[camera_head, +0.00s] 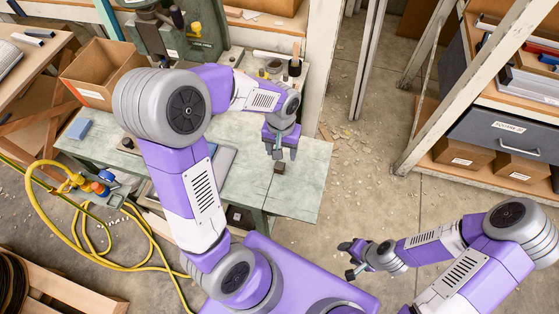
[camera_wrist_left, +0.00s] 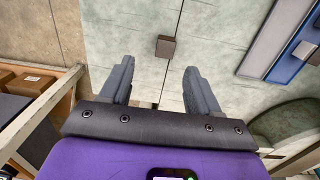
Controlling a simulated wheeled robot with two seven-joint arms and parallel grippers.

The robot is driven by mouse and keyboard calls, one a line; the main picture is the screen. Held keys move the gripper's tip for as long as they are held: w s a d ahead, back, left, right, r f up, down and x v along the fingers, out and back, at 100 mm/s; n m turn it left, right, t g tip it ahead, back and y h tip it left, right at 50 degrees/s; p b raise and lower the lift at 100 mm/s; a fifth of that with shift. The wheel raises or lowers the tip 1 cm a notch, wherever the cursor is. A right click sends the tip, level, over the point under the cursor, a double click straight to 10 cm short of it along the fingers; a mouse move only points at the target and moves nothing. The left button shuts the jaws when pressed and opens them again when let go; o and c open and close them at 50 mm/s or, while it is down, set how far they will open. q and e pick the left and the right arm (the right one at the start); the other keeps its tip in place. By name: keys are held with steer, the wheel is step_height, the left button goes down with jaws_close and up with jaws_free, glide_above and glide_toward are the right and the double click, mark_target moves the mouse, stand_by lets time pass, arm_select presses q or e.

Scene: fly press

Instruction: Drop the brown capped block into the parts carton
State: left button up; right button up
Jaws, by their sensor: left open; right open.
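A small brown block (camera_head: 280,167) sits on the pale green worktable, just below my left gripper (camera_head: 281,152) in the head view. In the left wrist view the block (camera_wrist_left: 166,47) lies on the table surface, beyond the tips of my open, empty left gripper (camera_wrist_left: 159,65) and roughly centred between them. Its cap cannot be made out clearly. An open cardboard carton (camera_head: 90,92) stands at the left end of the table, partly behind my left arm. My right gripper (camera_head: 349,260) is open and empty, low over the floor to the right of my base.
A green press (camera_head: 165,35) stands at the back of the table (camera_head: 308,180). A yellow hose (camera_head: 45,220) is on the floor at left. A shelf with a grey drawer (camera_head: 500,130) stands at right. The table's right end is mostly clear.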

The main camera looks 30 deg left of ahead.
mark_target(280, 166)
arm_select(q)
steer(key=shift+d+f, duration=0.1)
steer(key=shift+f, duration=0.7)
steer(key=shift+w+a+f+p, duration=0.2)
steer(key=shift+a+f+p, duration=0.15)
steer(key=shift+a+f, duration=0.05)
step_height(280, 166, down, 8)
steer(key=b, duration=0.3)
steer(key=shift+s+a+r, duration=0.1)
steer(key=shift+s+r, duration=0.05)
steer(key=shift+r, duration=0.05)
steer(key=shift+c, duration=0.3)
